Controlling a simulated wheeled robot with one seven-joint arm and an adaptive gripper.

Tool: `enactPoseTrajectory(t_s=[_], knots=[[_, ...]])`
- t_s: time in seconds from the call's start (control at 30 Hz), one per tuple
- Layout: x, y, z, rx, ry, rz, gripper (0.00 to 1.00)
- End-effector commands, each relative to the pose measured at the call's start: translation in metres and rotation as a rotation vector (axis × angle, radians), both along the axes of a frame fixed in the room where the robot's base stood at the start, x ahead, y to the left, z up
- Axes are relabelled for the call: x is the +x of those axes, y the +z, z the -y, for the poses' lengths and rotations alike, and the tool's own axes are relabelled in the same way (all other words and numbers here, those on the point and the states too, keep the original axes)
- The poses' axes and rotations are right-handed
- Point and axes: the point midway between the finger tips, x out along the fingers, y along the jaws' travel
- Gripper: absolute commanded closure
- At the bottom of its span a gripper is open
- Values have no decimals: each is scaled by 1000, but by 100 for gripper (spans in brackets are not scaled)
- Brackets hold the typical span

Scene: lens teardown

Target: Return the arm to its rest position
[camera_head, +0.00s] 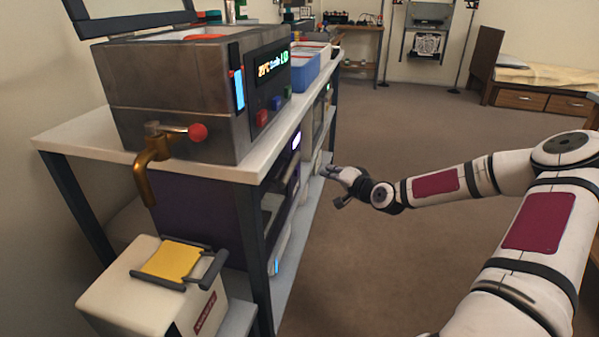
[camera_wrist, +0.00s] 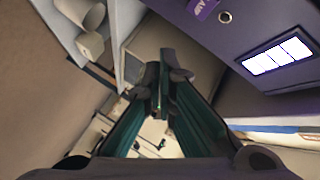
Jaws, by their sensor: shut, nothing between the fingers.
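My arm reaches in from the right side of the head view, and its gripper (camera_head: 338,174) hangs in the air beside the long side of the white-topped bench (camera_head: 100,135). In the wrist view the two dark fingers of my gripper (camera_wrist: 158,100) come together at their tips. Nothing is between them. The gripper is close to the shelves below the bench top. A purple device (camera_wrist: 240,40) with a lit white display is near it at the upper right of the wrist view. Whether the gripper touches the bench cannot be told from these views.
A metal bath (camera_head: 170,95) with a brass tap stands on the bench, with a blue bin (camera_head: 305,68) behind it. A white box with a yellow top (camera_head: 165,285) stands at the near left. The brown floor (camera_head: 420,120) is open. A bed (camera_head: 550,76) stands at the back right.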

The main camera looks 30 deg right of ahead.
Motion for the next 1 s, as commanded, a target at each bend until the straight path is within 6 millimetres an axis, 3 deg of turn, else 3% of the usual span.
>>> enactPoseTrajectory(t_s=[0.43,0.67,0.8,1.0], knots=[[1,-2,-8,-15,21,-23,100],[-7,-21,-72,-163,211,-259,100],[-29,-29,-108,-291,337,-453,100],[-71,-21,-140,-467,459,-701,100]])
